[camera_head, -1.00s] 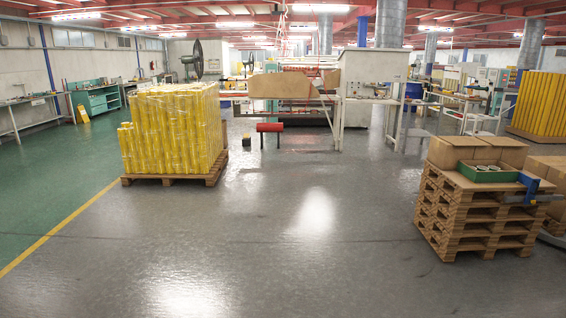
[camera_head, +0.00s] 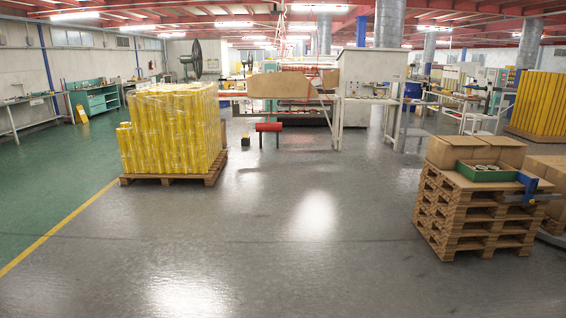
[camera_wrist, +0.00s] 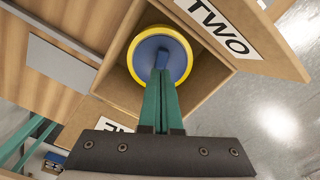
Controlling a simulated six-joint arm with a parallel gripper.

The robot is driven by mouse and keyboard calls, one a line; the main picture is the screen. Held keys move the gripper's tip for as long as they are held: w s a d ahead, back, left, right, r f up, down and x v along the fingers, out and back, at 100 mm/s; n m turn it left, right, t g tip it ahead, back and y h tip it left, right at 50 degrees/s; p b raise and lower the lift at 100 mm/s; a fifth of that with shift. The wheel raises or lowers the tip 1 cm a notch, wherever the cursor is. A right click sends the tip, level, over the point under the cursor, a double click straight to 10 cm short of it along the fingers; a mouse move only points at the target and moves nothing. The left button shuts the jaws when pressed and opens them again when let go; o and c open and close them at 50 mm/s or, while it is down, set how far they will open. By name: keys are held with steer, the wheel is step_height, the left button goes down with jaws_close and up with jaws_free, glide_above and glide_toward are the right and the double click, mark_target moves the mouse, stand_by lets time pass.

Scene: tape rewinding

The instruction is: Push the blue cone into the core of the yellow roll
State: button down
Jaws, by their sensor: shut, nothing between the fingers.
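In the wrist view the yellow roll (camera_wrist: 185,37) shows as a yellow ring at the top, inside an open cardboard box. The blue cone (camera_wrist: 148,52) shows as a round blue face within that ring. My gripper (camera_wrist: 161,72) has green fingers that are shut together with nothing between them. Its fingertips lie over the middle of the blue face and appear to be at or against it. How deep the cone sits in the core is hidden. The head view shows neither my gripper nor this roll clearly.
The cardboard box (camera_wrist: 208,62) carries a "TWO" label on its open flap. A second labelled flap is partly behind my gripper. In the head view, a wrapped yellow stack (camera_head: 170,130) stands left and piled pallets (camera_head: 470,215) stand right. The grey floor (camera_head: 300,250) between is clear.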

steer(key=shift+f, duration=0.75)
step_height(320, 180, up, 8)
stand_by(0.7)
